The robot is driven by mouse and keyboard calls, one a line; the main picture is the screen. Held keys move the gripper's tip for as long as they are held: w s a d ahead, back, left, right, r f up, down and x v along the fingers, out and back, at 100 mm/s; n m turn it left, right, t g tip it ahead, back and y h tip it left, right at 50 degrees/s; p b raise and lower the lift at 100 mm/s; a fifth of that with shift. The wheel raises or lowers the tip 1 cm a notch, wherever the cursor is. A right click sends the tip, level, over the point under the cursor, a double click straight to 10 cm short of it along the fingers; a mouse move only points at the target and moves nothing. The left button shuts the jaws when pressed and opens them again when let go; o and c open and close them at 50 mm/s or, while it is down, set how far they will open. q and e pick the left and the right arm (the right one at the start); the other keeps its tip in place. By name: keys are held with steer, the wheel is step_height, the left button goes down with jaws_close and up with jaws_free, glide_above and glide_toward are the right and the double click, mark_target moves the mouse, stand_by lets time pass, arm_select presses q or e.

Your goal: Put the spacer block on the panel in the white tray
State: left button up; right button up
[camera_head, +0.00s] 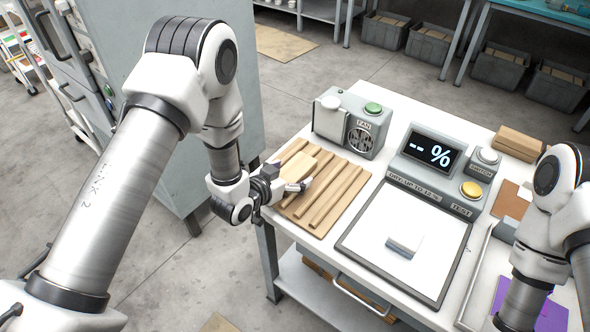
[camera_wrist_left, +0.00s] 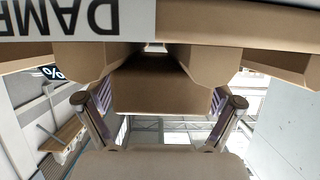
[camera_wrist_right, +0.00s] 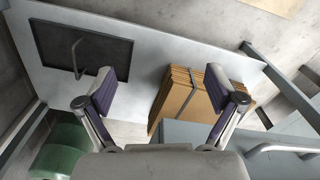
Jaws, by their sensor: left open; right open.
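My left gripper (camera_head: 285,180) is open at the left edge of the table, by the rack of wooden strips (camera_head: 335,205). A short tan wooden block (camera_head: 299,166) lies at the rack, just beyond its fingers. In the left wrist view a wooden block (camera_wrist_left: 160,88) shows between the open fingers; contact cannot be told. Which block is the spacer block is unclear.
Brown blocks (camera_head: 519,143) are at the back right. In the right wrist view, a strapped cardboard stack (camera_wrist_right: 187,95) sits below.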

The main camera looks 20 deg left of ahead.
mark_target(289, 176)
arm_select(q)
steer(key=shift+s+a+r, duration=0.1)
steer(key=shift+s, duration=0.05)
steer(key=shift+c, duration=0.6)
steer(key=c, duration=1.3)
steer(key=shift+r, duration=0.35)
steer(key=r, duration=0.1)
steer(key=s+r+b, duration=0.1)
steer(key=shift+r, duration=0.3)
steer(key=s, duration=0.5)
steer(key=s+r+b, duration=0.1)
steer(key=s, duration=0.2)
steer(key=s+p, duration=0.7)
steer(key=p, duration=0.1)
steer(key=w+n+y, duration=0.1)
steer(key=w, duration=0.1)
steer(key=w+a+n+y, duration=0.1)
steer(key=w+y, duration=0.1)
steer(key=w+r+n+t+y, duration=0.1)
steer(key=w+n, duration=0.1)
steer(key=w, duration=0.1)
steer(key=shift+w+a+r+y, duration=0.1)
steer(key=shift+a+y, duration=0.15)
steer(key=shift+y, duration=0.05)
